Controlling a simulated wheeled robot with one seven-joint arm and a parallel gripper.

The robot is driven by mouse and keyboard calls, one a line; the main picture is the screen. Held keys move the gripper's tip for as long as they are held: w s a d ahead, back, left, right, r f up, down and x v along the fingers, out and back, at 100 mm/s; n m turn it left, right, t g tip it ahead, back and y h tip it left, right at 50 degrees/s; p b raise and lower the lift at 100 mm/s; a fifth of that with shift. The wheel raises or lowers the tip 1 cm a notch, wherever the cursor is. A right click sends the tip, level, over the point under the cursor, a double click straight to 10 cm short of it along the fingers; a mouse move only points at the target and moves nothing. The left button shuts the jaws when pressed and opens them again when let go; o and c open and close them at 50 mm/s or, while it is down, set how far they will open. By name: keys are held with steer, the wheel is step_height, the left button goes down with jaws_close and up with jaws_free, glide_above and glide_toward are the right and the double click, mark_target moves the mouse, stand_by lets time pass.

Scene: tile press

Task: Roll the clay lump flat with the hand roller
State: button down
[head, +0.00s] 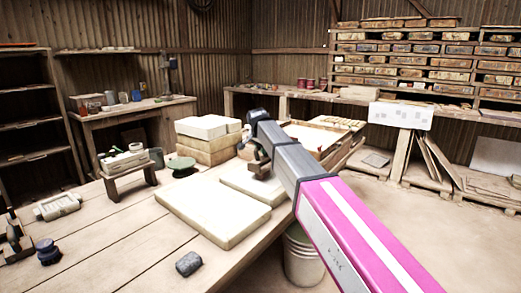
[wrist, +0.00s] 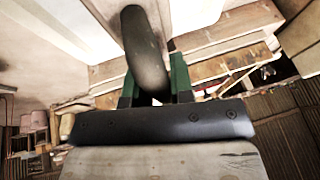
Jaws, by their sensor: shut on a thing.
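My gripper (head: 258,165) is over the far end of the pale slabs on the bench. In the wrist view its green fingers (wrist: 158,88) are shut on a dark, rounded, elongated thing, which looks like the handle of the hand roller (wrist: 146,48). The rest of the roller is hard to make out, and in the head view my arm partly hides it. A dark grey lump, which looks like the clay lump (head: 188,263), lies on the bench near its front edge, apart from my gripper.
A thick pale slab (head: 212,212) lies on the wooden bench (head: 120,245). Stacked pale blocks (head: 205,130) and a small wooden stand (head: 130,175) are behind and left. A dark blue pot (head: 48,252) is at the left. A bucket (head: 303,255) stands on the floor beside the bench.

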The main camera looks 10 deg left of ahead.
steer(key=shift+s+d+f, duration=0.15)
steer(key=shift+s+d, duration=0.05)
steer(key=shift+d, duration=0.2)
steer(key=shift+r, duration=3.6)
steer(key=shift+a+f, duration=0.15)
steer(key=shift+f, duration=2.2)
steer(key=shift+f, duration=1.15)
